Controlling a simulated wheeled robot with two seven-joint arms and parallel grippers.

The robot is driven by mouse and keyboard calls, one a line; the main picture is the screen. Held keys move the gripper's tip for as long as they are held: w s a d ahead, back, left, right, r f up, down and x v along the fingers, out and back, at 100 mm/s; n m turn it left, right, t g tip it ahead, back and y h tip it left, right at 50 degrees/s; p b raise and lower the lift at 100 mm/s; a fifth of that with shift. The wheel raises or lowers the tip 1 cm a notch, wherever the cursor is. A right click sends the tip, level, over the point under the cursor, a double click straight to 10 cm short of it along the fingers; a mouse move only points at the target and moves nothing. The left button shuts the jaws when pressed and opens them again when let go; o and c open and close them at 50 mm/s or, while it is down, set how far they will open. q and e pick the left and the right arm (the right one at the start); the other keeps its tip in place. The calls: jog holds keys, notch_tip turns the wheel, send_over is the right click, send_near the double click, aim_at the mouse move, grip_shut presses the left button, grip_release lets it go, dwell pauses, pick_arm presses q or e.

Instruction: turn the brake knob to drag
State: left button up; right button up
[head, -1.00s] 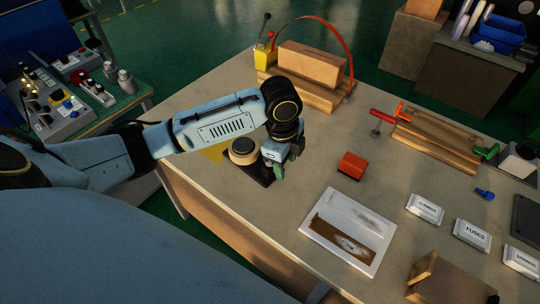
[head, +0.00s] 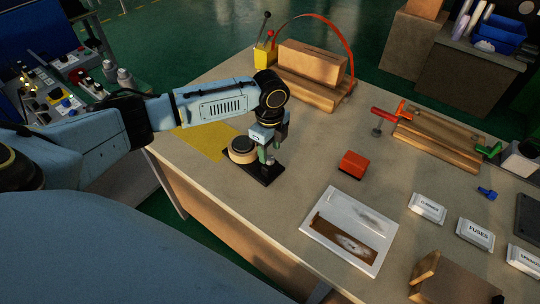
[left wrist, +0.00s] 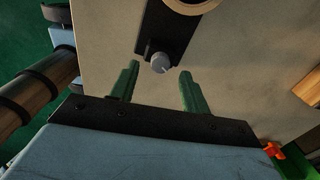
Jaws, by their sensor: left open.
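The brake knob (left wrist: 160,64) is a small grey cap near one end of a black base plate (left wrist: 168,32). In the left wrist view it lies just beyond my left gripper's fingertips, roughly midway between them. My left gripper (left wrist: 158,77) is open, with its two green fingers apart and nothing between them. In the head view the left gripper (head: 268,154) points down over the front part of the black base (head: 246,170), beside the tan spool (head: 242,145). The knob is mostly hidden there. I cannot read any drag marking. My right gripper is not in view.
A yellow sheet (head: 203,140) lies left of the base. A red-orange block (head: 352,164) and a white tray (head: 320,238) lie to the right. A cardboard box (head: 312,64) and a red arch (head: 345,48) stand behind. The bench around the base is mostly clear.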

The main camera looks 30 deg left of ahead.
aim_at(270, 158)
pick_arm(q)
jog(key=shift+f, duration=1.5)
jog(key=shift+c, duration=0.4)
jog(key=c, duration=0.9)
